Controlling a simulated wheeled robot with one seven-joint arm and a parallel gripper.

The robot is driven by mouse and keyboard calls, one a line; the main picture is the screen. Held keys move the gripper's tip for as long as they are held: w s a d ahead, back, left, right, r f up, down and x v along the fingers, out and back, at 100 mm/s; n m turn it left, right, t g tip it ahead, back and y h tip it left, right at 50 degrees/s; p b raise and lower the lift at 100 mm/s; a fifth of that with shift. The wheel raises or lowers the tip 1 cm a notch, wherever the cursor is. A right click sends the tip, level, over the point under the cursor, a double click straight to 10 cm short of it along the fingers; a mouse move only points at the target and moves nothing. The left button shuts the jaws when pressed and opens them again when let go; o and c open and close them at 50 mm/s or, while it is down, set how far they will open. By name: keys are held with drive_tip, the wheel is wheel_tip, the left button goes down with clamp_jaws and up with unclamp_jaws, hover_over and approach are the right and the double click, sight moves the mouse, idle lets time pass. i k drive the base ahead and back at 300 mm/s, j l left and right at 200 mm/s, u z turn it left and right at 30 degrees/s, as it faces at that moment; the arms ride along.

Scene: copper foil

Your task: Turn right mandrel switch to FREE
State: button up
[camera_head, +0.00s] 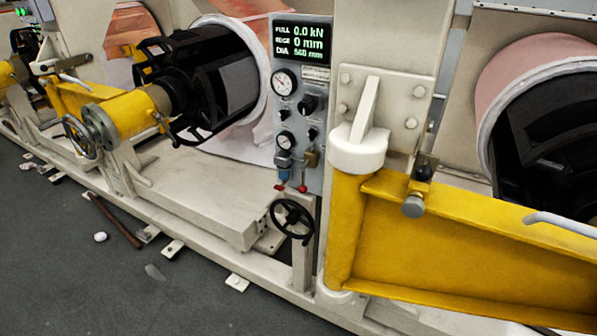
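A grey control panel (301,105) stands upright near the middle. It carries a black rotary knob (307,105) below a small label plate. Smaller black switches sit lower, one at the left (283,115) and one at the right (312,133). I cannot tell which is the right mandrel switch; their lettering and pointer positions are too small to read. The right mandrel (555,135) is black and sits inside a copper-coloured coil (508,68) at the right edge. My gripper is not in view.
A display (302,43) reads 0.0 kN, 0 mm and 560 mm. A black handwheel (292,220) stands below the panel. A yellow arm (440,245) fills the lower right.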

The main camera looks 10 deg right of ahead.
sight(312, 133)
drive_tip(key=i+j+u, duration=0.1)
drive_tip(key=i+u, duration=0.45)
drive_tip(key=u, duration=0.15)
drive_tip(key=i+u, duration=0.35)
drive_tip(key=k+l, duration=0.05)
